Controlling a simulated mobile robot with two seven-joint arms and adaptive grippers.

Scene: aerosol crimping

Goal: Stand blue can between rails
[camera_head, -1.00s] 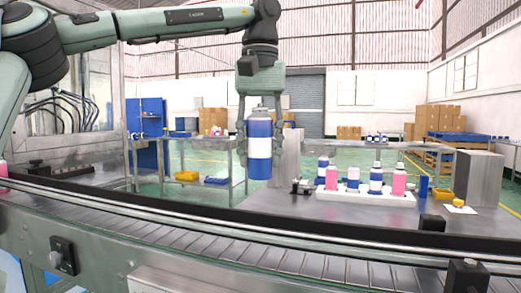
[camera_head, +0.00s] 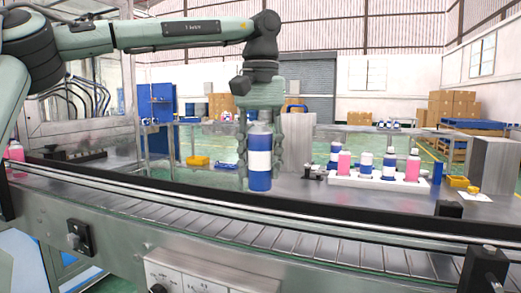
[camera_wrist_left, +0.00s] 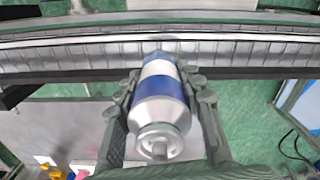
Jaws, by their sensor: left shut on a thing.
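The blue can (camera_head: 260,160), blue with a white band and a silver top, hangs upright in my left gripper (camera_head: 261,150). The left gripper's fingers are shut on its two sides. In the left wrist view the can (camera_wrist_left: 160,105) sits between the two fingers, its silver neck towards the camera. In the head view the can overlaps the far side of the conveyor, so its exact height above the belt is hard to tell. The conveyor's dark far rail (camera_head: 350,217) and its roller bed (camera_head: 290,234) run across the front. My right gripper is not in view.
A white rack (camera_head: 345,180) with several blue and pink cans stands on the steel table behind, to the right. A pink can (camera_head: 15,152) is at the far left. Small black blocks stand by the rail at right. The visible middle rollers are clear.

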